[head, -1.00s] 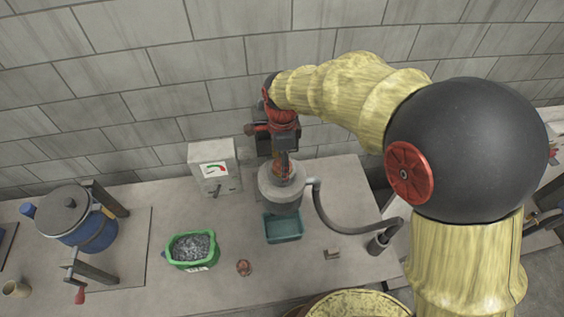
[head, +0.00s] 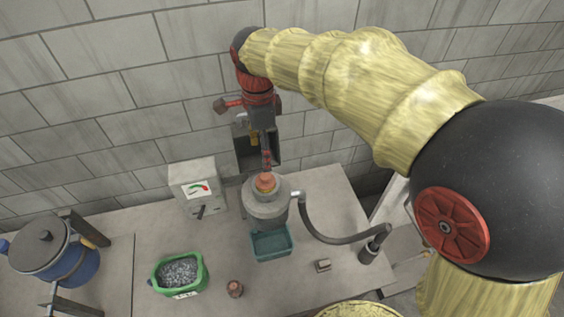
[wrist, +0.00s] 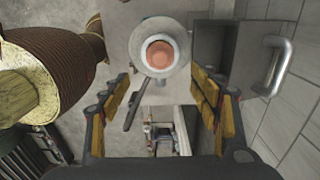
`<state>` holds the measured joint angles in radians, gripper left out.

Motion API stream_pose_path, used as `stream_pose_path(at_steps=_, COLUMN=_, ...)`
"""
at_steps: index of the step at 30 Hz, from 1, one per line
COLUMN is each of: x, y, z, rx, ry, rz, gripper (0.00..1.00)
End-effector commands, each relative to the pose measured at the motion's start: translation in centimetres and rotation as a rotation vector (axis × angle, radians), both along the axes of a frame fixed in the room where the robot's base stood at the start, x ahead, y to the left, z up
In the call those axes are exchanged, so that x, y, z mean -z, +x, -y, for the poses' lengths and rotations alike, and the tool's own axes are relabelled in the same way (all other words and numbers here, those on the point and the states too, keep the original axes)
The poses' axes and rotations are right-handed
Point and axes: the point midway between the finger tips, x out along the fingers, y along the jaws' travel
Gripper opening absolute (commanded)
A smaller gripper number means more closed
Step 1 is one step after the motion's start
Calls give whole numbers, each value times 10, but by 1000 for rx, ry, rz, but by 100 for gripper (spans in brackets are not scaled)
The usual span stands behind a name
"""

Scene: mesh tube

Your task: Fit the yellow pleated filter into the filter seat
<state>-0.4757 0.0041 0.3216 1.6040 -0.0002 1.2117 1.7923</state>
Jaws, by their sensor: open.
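The filter (head: 265,182) stands in the round grey filter seat (head: 266,209). Its orange-red top shows above the rim, with a little yellow beneath; the pleats are mostly hidden inside. In the wrist view the filter's round orange top (wrist: 160,54) sits inside the pale ring of the seat (wrist: 160,30), roughly centred. I cannot tell how deep it sits. My gripper (head: 266,156) is above the filter, apart from it. In the wrist view my gripper's yellow-padded fingers (wrist: 166,95) are spread wide with nothing between them.
A gauge box (head: 194,178) stands left of the seat. A teal tray (head: 272,244) is in front, and a green tub of grey bits (head: 203,273) front left. A black hose (head: 340,240) curves off right. A small brown piece (head: 235,289) and small block (head: 323,265) lie near the front.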

Motion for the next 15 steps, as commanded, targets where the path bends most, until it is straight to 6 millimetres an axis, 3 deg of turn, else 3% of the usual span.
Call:
stream_pose_path(at_steps=8, x=-8, y=-3, z=10, rx=-30, ry=6, rz=13, gripper=62)
stream_pose_path(at_steps=11, x=-23, y=-12, z=36, rx=-124, ry=20, rz=52, gripper=62)
stream_pose_path(at_steps=15, x=-47, y=-42, z=92, rx=-358, ry=22, rz=146, gripper=62)
